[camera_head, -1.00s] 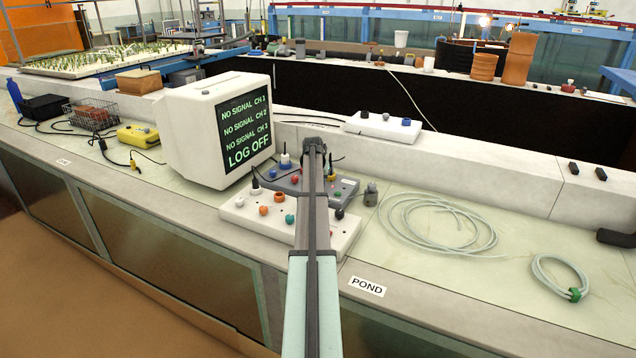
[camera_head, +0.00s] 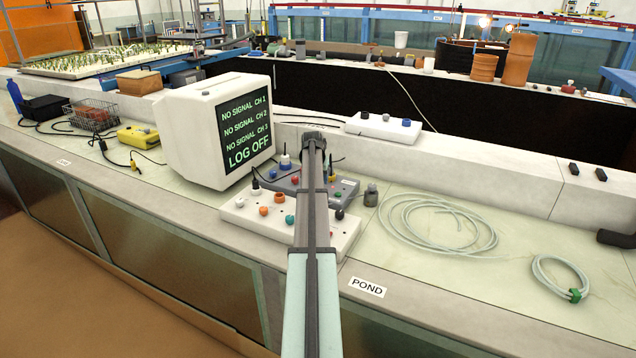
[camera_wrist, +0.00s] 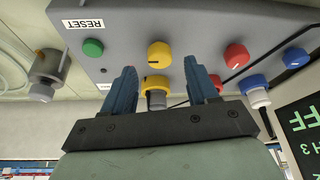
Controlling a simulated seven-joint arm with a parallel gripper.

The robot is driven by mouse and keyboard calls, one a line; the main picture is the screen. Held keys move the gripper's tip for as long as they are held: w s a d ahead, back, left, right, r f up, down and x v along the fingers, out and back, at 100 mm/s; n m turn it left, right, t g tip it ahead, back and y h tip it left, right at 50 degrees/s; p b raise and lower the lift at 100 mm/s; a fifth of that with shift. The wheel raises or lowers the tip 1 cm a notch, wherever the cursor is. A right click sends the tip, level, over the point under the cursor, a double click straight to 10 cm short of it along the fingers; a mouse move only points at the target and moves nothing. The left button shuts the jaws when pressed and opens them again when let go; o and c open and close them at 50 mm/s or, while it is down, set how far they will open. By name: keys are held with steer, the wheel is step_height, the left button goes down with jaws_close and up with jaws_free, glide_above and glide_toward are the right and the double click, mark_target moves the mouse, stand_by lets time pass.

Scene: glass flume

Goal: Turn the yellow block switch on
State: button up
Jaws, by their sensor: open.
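A grey control box (camera_wrist: 130,35) fills the top of the wrist view, with a RESET label on it. A round yellow knob (camera_wrist: 159,54) with a dark mark sits on its face. A second yellow part with a grey end (camera_wrist: 155,85) is just below it in the picture. My gripper (camera_wrist: 160,64) is open, its two blue fingers apart on either side of the yellow parts. I cannot tell whether a finger touches them. In the head view the grey box (camera_head: 346,190) is partly behind my arm, which hides the yellow knob and my fingers.
In the wrist view a green button (camera_wrist: 93,47) lies left; red (camera_wrist: 236,56) and blue (camera_wrist: 252,84) knobs lie right. In the head view a monitor (camera_head: 195,130) stands left of my arm, a white panel (camera_head: 240,215) in front. Coiled tubing (camera_head: 440,225) lies right.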

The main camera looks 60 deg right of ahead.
steer(key=v, duration=1.1)
steer(key=shift+a+f, duration=0.1)
